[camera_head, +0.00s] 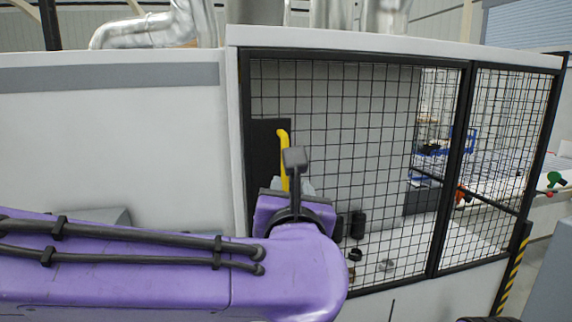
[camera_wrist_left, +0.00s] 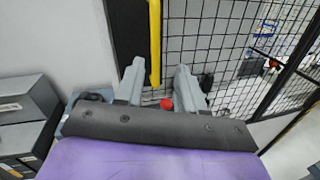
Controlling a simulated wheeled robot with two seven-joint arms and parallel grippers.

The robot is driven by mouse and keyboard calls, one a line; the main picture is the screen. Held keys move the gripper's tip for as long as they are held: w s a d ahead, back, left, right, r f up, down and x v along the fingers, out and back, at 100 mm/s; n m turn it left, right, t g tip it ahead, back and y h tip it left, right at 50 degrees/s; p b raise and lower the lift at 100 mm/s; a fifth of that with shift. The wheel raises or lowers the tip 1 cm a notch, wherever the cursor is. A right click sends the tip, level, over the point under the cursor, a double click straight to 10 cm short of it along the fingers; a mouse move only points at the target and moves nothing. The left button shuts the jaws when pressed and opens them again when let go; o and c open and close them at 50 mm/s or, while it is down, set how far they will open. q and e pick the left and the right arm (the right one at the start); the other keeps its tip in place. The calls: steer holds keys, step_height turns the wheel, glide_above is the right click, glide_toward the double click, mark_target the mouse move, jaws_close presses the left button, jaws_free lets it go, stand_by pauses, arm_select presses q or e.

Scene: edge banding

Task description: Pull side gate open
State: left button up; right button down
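The side gate is a black-framed wire mesh panel (camera_head: 350,150) on a white machine enclosure. A yellow handle (camera_head: 283,150) stands upright near its left edge, on a dark plate (camera_head: 265,140). In the left wrist view the handle (camera_wrist_left: 155,45) runs down between the two grey fingers of my left gripper (camera_wrist_left: 158,75). The fingers are apart, and no contact with the handle shows. In the head view my purple left arm and wrist hide most of this gripper and the handle's lower end. My right gripper is not in view.
A second mesh panel (camera_head: 510,150) adjoins at right, past a black post (camera_head: 456,170). Grey boxes (camera_wrist_left: 25,105) show at left in the wrist view. A small red round thing (camera_wrist_left: 167,103) shows between the fingers.

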arm_select(q)
steer(key=w+p, duration=0.2)
steer(key=w, duration=0.1)
steer(key=w+a+n+p, duration=0.1)
steer(key=w+p, duration=0.1)
steer(key=w, duration=0.2)
steer(key=w+f+n+p, duration=0.1)
steer(key=w+p, duration=0.1)
steer(key=w, duration=0.2)
steer(key=shift+w+a, duration=0.25)
steer(key=shift+w, duration=0.2)
steer(key=shift+s, duration=0.1)
steer(key=shift+s, duration=0.1)
jaws_close()
